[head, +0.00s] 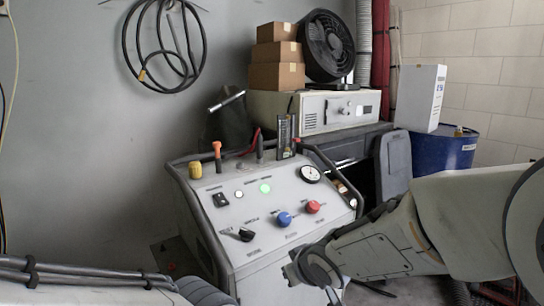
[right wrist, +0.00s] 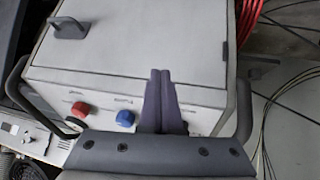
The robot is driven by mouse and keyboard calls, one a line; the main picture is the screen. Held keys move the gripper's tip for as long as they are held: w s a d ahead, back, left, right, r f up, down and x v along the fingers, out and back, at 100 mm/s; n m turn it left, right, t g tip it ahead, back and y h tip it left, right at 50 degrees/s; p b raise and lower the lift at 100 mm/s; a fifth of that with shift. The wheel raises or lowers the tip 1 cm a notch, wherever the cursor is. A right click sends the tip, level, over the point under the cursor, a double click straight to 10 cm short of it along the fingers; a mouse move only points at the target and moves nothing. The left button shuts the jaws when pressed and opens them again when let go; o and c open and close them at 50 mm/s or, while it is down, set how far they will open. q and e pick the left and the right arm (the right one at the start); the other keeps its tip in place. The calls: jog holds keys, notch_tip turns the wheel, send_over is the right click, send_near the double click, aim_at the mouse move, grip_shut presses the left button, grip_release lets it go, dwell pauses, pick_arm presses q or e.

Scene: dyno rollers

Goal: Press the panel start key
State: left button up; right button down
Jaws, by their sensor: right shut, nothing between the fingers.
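The grey console's sloped panel (head: 275,240) fills the middle of the head view. It carries a lit green round button (head: 264,188), a small white round one (head: 239,194) and a black switch (head: 220,200). Their labels are too small to read, so I cannot tell which is the start key. My right gripper (right wrist: 160,75) is shut and empty in the right wrist view, in front of the cabinet face and beside the blue knob. In the head view the right gripper (head: 334,295) is low, at the console's front right, apart from these buttons. My left gripper is not in view.
The panel also has a blue knob (head: 284,219), a red knob (head: 313,207), a black lever (head: 240,235) and a gauge (head: 311,174). A dark rail (head: 335,172) borders the console's right side. A blue drum (head: 440,150) stands behind, at the right.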

aim_at(264, 185)
pick_arm(q)
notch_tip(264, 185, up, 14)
jog(key=p, duration=1)
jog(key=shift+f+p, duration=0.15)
jog(key=shift+p, duration=0.25)
pick_arm(e)
jog(key=w+d+r+t+y, duration=0.1)
jog(key=w+r+t+y, duration=0.1)
jog(key=w+r, duration=0.4)
jog(key=w+d+r+n+t+y, duration=0.1)
jog(key=w+r+y, duration=0.3)
jog(key=r, duration=0.7)
jog(key=shift+w+d+r+n+t, duration=0.3)
jog(key=shift+w+d+t, duration=0.15)
jog(key=shift+w, duration=0.75)
jog(key=shift+f, duration=0.1)
